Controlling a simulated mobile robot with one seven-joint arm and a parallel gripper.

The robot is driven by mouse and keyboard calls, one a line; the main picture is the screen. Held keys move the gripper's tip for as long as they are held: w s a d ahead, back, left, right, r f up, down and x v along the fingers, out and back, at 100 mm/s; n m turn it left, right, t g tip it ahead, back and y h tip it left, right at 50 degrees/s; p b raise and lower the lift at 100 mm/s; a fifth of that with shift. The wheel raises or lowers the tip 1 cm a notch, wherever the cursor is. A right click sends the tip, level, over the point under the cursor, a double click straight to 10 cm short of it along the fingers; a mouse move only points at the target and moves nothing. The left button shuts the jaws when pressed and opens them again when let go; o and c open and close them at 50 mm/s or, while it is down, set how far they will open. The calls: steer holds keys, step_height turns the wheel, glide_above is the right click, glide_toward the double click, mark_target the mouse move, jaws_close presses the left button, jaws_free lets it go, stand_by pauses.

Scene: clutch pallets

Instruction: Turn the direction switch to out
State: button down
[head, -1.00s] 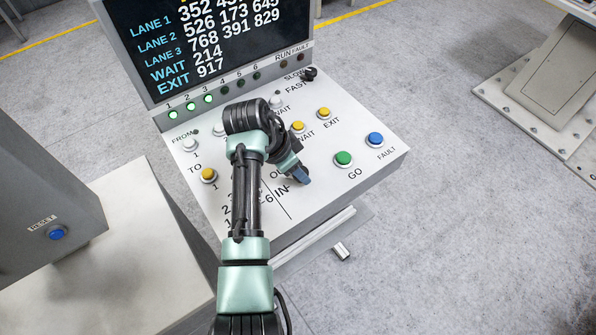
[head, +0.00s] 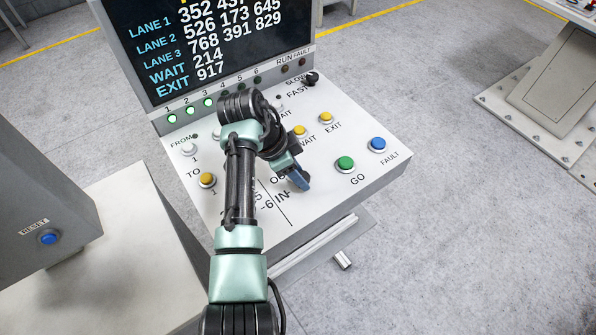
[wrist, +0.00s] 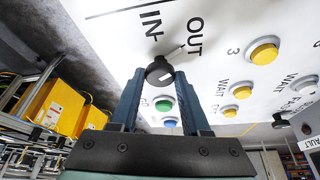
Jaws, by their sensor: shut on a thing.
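The direction switch is a small black knob (wrist: 158,70) with a white mark, on the sloped white panel beside the printed words IN and OUT. In the wrist view my gripper (wrist: 157,74) has its two blue fingers on either side of the knob, shut on it. OUT is partly covered by my arm there.
Close by on the panel are the green GO button (head: 345,163), the blue FAULT button (head: 377,144) and yellow WAIT (head: 300,131) and EXIT (head: 326,118) buttons. A display screen (head: 200,45) stands behind. A grey box with a blue RESET button (head: 49,237) is at left.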

steer(key=shift+c, duration=1.9)
jaws_free()
steer(key=shift+r, duration=0.15)
steer(key=v, duration=1.2)
steer(key=shift+r+b, duration=0.35)
steer(key=shift+r, duration=0.05)
steer(key=shift+a, duration=0.1)
